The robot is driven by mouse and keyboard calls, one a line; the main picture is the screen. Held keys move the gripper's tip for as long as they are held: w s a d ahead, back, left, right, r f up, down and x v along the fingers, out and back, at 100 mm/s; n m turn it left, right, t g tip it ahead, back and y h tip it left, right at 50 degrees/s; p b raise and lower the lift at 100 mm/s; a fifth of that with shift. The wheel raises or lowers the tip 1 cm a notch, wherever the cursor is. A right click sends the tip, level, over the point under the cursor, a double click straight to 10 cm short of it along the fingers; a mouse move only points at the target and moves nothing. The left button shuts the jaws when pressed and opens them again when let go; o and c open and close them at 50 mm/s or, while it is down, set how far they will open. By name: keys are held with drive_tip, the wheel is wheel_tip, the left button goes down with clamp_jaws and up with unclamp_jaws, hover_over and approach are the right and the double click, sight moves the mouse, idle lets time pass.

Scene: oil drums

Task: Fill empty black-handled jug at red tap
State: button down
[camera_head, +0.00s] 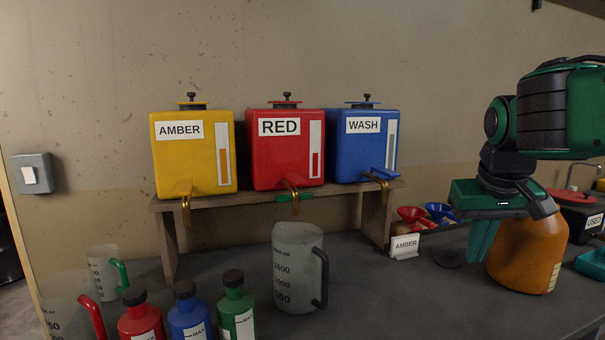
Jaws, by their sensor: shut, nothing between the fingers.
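The black-handled jug (297,272) stands upright on the bench, its black handle to the right. It is translucent with volume marks, and no liquid shows in it. The red drum (264,158), labelled RED, sits mid-shelf with a partly filled red gauge. In the picture the jug's mouth is just below the tap, but the jug seems nearer to me than the spout. My gripper (478,254) is shut and empty at the right, well away from the jug, overlapping an orange jar (535,255).
A yellow AMBER drum (222,184) and blue WASH drum (347,164) flank the red one. Red, blue and green bottles (238,308) stand front left, beside green-handled (103,272) and red-handled jugs (68,318). An AMBER card (405,246) and funnels (411,214) stand right.

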drive_tip(key=w+a+r+n+t+y, duration=0.2)
drive_tip(key=w+a+r, duration=0.1)
drive_tip(key=a+r, duration=0.8)
drive_tip(key=w+a+r+n+t+y, duration=0.2)
drive_tip(key=a+r, duration=0.9)
drive_tip(key=a, duration=0.7)
drive_tip(key=shift+w+a+r+n+t, duration=0.3)
drive_tip(key=shift+w+a+r+n, duration=0.1)
drive_tip(key=shift+w+n, duration=0.3)
hover_over(299, 181)
drive_tip(key=s, duration=0.3)
wheel_tip(299, 181, down, 7)
drive_tip(key=f, duration=0.1)
drive_tip(key=d+f, duration=0.1)
drive_tip(key=f, duration=0.1)
drive_tip(key=shift+a+f, duration=0.1)
drive_tip(key=shift+f, duration=0.45)
drive_tip(key=shift+f, duration=0.1)
